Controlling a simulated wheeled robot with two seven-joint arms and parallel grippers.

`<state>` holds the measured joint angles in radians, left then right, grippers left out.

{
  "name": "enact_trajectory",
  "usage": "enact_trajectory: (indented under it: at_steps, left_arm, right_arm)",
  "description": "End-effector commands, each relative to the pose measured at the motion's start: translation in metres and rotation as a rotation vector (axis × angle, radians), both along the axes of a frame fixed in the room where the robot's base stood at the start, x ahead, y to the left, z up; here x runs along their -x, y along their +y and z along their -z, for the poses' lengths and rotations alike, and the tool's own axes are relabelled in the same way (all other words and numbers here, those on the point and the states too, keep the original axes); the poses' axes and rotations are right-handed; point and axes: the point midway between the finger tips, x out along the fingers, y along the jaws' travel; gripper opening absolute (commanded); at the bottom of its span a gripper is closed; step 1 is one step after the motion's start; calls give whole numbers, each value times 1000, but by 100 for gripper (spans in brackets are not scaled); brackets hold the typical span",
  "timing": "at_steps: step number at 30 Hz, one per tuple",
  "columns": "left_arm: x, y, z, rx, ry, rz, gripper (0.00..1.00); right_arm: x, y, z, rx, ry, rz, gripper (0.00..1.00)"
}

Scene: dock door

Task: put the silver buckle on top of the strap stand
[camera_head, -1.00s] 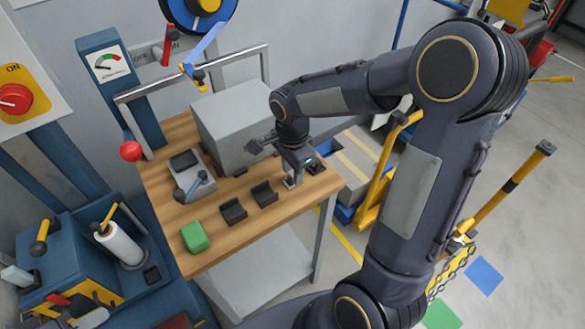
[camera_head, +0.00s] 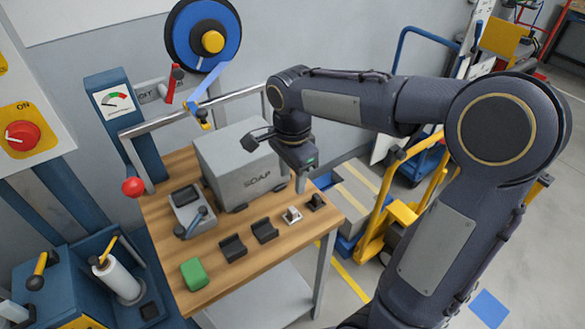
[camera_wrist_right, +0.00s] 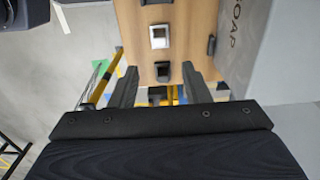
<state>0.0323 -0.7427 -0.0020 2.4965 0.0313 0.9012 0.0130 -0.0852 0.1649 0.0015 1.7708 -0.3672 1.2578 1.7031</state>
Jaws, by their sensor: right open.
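The silver buckle (camera_head: 292,215) sits on the wooden table near its right end, in line with several dark blocks. It also shows in the right wrist view as a pale square (camera_wrist_right: 159,37). My right gripper (camera_head: 301,184) is above the table, just above and behind the buckle, with its fingers pointing down. A small black piece (camera_head: 316,202) lies right of the buckle. I cannot tell which thing is the strap stand. My left gripper is not in view.
A grey box marked SOAP (camera_head: 240,170) stands behind the row. Two black blocks (camera_head: 265,231), (camera_head: 232,248), a green block (camera_head: 194,273) and a grey device (camera_head: 190,208) stand on the table (camera_head: 219,277). A blue reel (camera_head: 179,38) hangs behind. The table's front edge is clear.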

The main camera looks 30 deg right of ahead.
Motion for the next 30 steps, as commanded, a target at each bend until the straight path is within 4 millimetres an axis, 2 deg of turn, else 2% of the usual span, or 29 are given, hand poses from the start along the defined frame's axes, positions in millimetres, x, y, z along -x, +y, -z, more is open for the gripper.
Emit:
enact_trajectory:
  at_steps: [5,8,11,15,18,21,25,30]
  left_arm:
    - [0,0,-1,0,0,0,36]
    - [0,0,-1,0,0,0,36]
    - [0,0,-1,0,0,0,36]
    - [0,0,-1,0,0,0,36]
    - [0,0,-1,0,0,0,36]
    - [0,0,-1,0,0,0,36]
    - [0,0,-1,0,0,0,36]
    - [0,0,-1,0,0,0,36]
  right_arm:
    - [4,0,-15,-9,-8,-23,43]
    - [22,-1,-22,-43,-47,-132,43]
    - [55,1,-26,-91,-134,-344,43]
    - [107,12,-24,-114,-316,-711,43]
    - [136,23,-16,-80,-447,-943,43]
    - [156,33,-8,-26,-548,-1120,43]
    - [169,41,0,33,-623,-1255,43]
    - [172,44,3,57,-645,-1303,43]
